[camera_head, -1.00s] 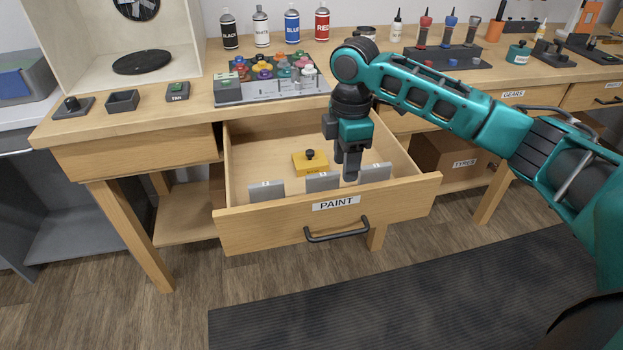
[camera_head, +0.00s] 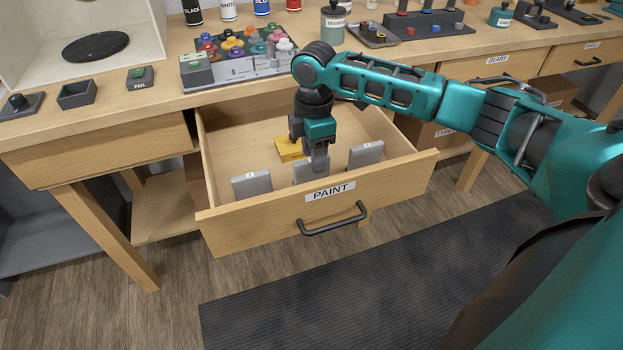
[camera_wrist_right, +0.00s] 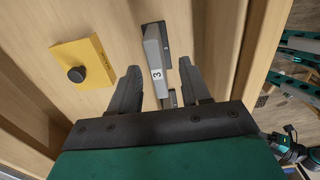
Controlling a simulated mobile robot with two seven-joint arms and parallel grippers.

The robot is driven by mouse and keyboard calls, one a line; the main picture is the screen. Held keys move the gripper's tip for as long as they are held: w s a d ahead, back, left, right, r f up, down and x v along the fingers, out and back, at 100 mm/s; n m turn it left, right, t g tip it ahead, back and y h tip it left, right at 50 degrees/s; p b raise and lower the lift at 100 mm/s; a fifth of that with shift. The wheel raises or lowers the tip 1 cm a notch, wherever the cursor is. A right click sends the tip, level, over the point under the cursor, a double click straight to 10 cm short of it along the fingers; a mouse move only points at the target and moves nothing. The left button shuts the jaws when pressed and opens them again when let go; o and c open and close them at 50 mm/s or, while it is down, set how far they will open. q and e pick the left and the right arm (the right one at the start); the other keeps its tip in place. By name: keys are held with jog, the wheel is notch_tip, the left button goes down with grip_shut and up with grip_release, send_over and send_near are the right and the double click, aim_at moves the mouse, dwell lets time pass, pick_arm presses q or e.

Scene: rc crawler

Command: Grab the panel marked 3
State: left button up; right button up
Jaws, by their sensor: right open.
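The panel marked 3 (camera_wrist_right: 153,48) is a thin grey slab with a white label, standing in the open drawer, in the right wrist view. Its labelled end lies near the gap between my right gripper's fingers (camera_wrist_right: 160,86). Another grey piece (camera_wrist_right: 173,98) shows lower between the fingers. In the head view three grey panels stand in the drawer: left (camera_head: 252,185), middle (camera_head: 308,171) and right (camera_head: 365,155). Their marks are too small to read there. My right gripper (camera_head: 318,163) is open, pointing down at the middle panel and partly hiding it. My left gripper is not in view.
The PAINT drawer (camera_head: 250,220) is pulled out, its front wall close to the panels. A yellow block with a black knob (camera_head: 288,148) lies behind them; it also shows in the wrist view (camera_wrist_right: 97,58). The workbench top (camera_head: 150,105) overhangs the drawer's back.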

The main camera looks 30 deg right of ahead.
jog(key=f, duration=0.2)
jog(key=f+b, duration=0.1)
jog(key=f, duration=0.2)
jog(key=shift+w+a, duration=0.1)
jog(key=shift+w, duration=0.1)
jog(key=shift+c, duration=0.4)
grip_shut()
